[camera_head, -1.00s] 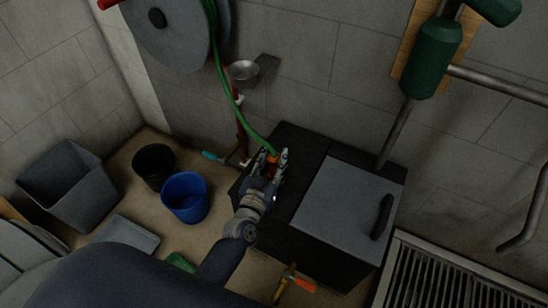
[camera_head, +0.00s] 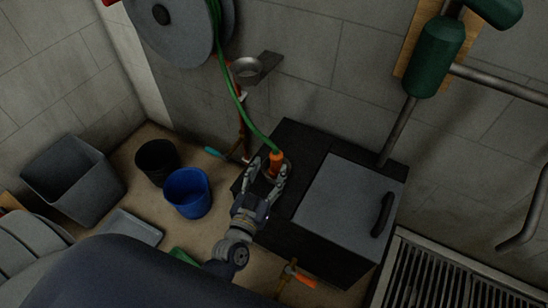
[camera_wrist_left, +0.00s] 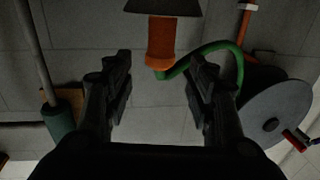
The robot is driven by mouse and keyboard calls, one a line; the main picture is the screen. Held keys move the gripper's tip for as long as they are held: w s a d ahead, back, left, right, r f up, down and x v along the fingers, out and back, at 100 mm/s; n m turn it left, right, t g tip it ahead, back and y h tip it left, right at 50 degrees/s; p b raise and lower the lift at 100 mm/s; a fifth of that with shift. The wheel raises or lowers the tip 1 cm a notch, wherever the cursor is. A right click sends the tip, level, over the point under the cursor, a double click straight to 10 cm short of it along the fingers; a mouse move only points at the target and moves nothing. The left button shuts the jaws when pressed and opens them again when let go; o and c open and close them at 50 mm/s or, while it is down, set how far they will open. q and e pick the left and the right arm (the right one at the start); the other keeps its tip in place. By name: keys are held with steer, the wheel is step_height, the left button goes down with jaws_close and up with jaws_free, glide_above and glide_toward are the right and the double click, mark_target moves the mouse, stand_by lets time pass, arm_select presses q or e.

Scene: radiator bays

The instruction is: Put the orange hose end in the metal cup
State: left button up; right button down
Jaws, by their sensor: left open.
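The orange hose end (camera_head: 276,157) stands upright on the black box with the green hose (camera_head: 238,98) coming out of its top. In the left wrist view, which is upside down, the orange hose end (camera_wrist_left: 160,42) sits with its lower part inside a dark grey tapered cup (camera_wrist_left: 163,6). The cup's rim shows only partly in the head view. My left gripper (camera_head: 270,167) is open and empty, its fingers spread in front of the hose end and cup. In the wrist view the hose end is beyond the fingertips, apparently untouched. My right gripper is not in view.
The black box (camera_head: 310,238) has a grey lid with a dark handle. A grey bowl (camera_head: 246,68) is on a wall bracket, beside the hose reel (camera_head: 185,28). Blue bucket (camera_head: 188,193), black bucket (camera_head: 157,162) and grey bin (camera_head: 72,180) stand left.

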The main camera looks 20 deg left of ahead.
arm_select(q)
steer(key=s, duration=0.5)
steer(key=shift+s+d, duration=0.1)
steer(key=shift+s, duration=0.15)
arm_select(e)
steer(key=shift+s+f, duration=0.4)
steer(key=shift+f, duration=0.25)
